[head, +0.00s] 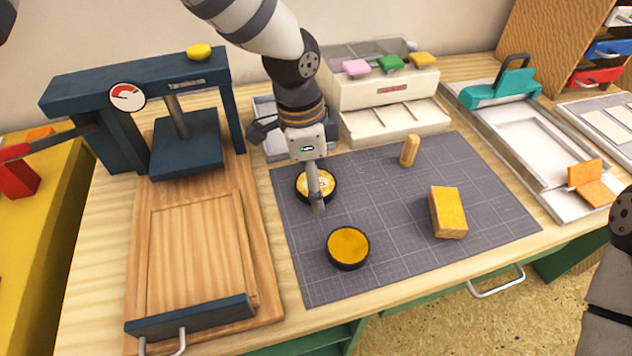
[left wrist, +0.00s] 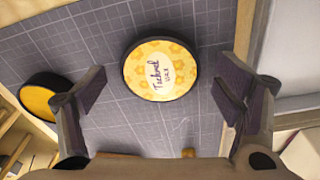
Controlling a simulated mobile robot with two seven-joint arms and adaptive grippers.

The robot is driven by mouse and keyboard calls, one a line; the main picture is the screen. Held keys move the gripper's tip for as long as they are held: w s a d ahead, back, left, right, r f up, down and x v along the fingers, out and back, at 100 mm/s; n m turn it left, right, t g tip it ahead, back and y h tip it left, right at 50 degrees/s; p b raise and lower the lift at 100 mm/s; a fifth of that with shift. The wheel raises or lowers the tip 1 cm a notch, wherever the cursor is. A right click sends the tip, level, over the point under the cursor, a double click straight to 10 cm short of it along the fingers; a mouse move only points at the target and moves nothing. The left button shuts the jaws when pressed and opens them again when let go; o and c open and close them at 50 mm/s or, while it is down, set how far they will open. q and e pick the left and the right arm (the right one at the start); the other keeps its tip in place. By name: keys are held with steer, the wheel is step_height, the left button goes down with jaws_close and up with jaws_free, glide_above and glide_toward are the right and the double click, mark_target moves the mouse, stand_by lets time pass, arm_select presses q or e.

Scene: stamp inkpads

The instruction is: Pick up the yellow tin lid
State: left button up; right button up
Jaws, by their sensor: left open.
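The yellow tin lid (head: 327,180) is a round, black-rimmed disc with a yellow patterned label. It lies flat on the grey cutting mat, and one finger of my left gripper partly hides it in the head view. In the left wrist view the lid (left wrist: 161,67) shows whole, with dark lettering in a pale oval. My left gripper (head: 290,170) is above the lid, open and empty. Its two fingers (left wrist: 159,95) stand to either side of the lid in the wrist view, apart from it. My right gripper is out of view.
A round tin with a plain amber top (head: 347,246) lies on the mat (head: 390,215) nearer the front. A yellow-topped block (head: 448,212) and a wooden peg (head: 409,150) are to the right. A press (head: 187,145) stands left, a cream machine (head: 380,88) behind.

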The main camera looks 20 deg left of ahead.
arm_select(q)
steer(key=shift+r, duration=0.1)
steer(key=c, duration=1)
steer(key=shift+c, duration=0.2)
